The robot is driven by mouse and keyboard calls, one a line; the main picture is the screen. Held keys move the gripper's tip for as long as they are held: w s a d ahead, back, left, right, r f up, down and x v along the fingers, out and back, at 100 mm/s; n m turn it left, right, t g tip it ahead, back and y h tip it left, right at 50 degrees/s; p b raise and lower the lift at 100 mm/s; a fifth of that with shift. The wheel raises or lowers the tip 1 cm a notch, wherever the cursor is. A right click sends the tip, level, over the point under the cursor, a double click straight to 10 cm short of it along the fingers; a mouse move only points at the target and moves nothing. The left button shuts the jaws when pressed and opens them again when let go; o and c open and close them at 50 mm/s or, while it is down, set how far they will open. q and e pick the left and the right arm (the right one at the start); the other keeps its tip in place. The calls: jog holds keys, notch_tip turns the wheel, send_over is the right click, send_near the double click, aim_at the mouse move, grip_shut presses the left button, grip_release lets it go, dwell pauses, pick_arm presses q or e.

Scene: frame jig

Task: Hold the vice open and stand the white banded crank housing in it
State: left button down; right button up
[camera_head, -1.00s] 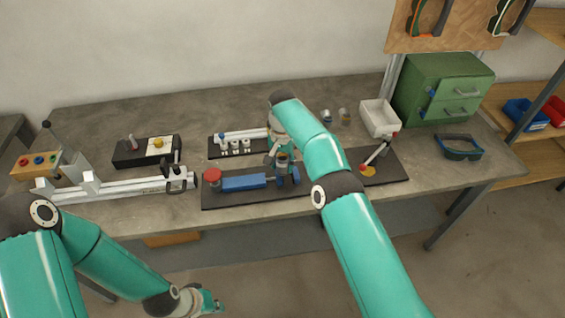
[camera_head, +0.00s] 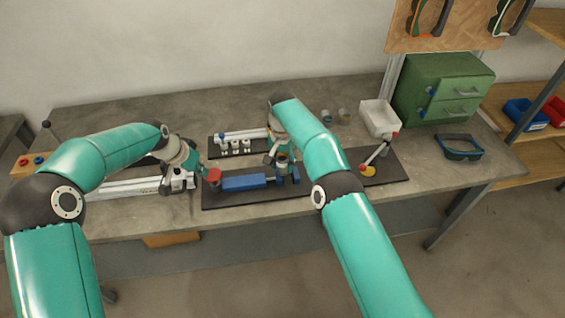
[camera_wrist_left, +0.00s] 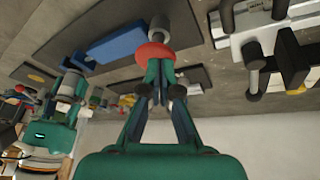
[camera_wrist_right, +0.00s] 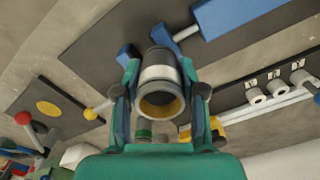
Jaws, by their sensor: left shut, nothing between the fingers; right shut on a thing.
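The blue vice (camera_head: 243,183) lies on a dark board, with a red round knob (camera_head: 214,176) at its left end. My left gripper (camera_wrist_left: 160,72) is shut and empty, its fingertips at the red knob (camera_wrist_left: 155,52), seemingly touching it. My right gripper (camera_wrist_right: 158,82) is shut on the white banded crank housing (camera_wrist_right: 157,73), a dark hollow cylinder with a white band. The housing is by the blue vice jaws (camera_wrist_right: 166,36) at the vice's right end; I cannot tell whether it rests between them. In the head view my right arm partly hides it.
A white clamp rail (camera_head: 130,188) lies at the left, partly behind my left arm. A small rack of white pieces (camera_head: 235,148) stands behind the vice. A lever with a red ball (camera_head: 395,134), a white bin (camera_head: 379,118) and a green drawer cabinet (camera_head: 440,90) are at the right.

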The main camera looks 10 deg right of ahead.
pick_arm(q)
jog(key=shift+g+y, duration=0.3)
jog(key=shift+y, duration=0.4)
jog(key=r, duration=0.1)
jog(key=w+d+r, duration=0.1)
jog(key=r, duration=0.1)
jog(key=w+d+r, duration=0.1)
jog(key=r, duration=0.1)
jog(key=shift+d+r, duration=0.1)
jog(key=shift+f, duration=2.4)
jog(key=shift+f, duration=0.15)
